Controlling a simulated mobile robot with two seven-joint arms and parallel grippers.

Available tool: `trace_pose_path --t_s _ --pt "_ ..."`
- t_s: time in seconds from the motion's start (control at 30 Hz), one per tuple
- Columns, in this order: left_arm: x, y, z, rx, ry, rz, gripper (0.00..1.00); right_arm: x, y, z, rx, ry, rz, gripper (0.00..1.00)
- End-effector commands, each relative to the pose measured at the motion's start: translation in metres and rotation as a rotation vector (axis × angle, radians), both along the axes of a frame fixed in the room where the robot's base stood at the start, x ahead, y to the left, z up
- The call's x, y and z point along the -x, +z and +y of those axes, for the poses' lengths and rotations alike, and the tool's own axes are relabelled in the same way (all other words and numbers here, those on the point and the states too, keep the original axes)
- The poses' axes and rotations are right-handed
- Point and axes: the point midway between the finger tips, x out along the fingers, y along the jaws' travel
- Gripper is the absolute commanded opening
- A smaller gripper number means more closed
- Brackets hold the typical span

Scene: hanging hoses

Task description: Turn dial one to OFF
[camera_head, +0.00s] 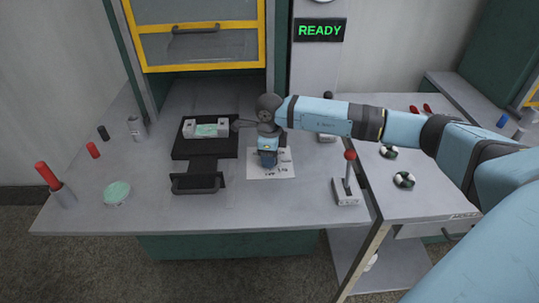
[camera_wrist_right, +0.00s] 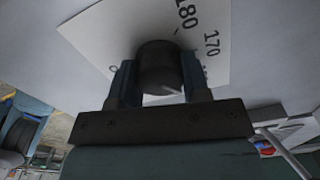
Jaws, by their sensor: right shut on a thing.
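The dial (camera_wrist_right: 158,68) is a dark round knob on a white plate (camera_wrist_right: 92,38) printed with numbers, 180 and 170 among them, in the right wrist view. My right gripper (camera_wrist_right: 157,82) is shut on the dial, with one finger on each side of it. A pale pointer line shows on the knob. In the head view the white plate (camera_head: 284,172) lies on the table, and my right gripper (camera_head: 267,160) comes down over it and hides the dial. The OFF mark cannot be made out. My left gripper is not in view.
A black fixture (camera_head: 181,150) holding a light part stands left of the plate. A red-knobbed lever (camera_head: 348,180) stands to the right. A yellow-framed door (camera_head: 200,68) is behind, beside a green READY sign (camera_head: 320,30). The front middle of the table is clear.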

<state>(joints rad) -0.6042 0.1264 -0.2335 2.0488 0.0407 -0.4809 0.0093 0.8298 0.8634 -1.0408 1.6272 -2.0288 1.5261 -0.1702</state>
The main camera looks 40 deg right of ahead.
Motion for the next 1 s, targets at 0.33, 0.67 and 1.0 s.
trace_pose_path --t_s 0.33,0.67,1.0 --pt "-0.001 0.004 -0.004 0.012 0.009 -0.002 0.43 0.0 0.001 0.0 0.0 -0.324 -0.001 0.2" --pt "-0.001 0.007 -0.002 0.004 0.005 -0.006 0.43 0.0 0.002 0.0 0.0 -0.638 -0.001 0.2" --pt "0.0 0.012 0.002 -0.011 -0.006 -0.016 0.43 -0.001 0.002 0.0 0.0 -0.961 -0.001 0.2"
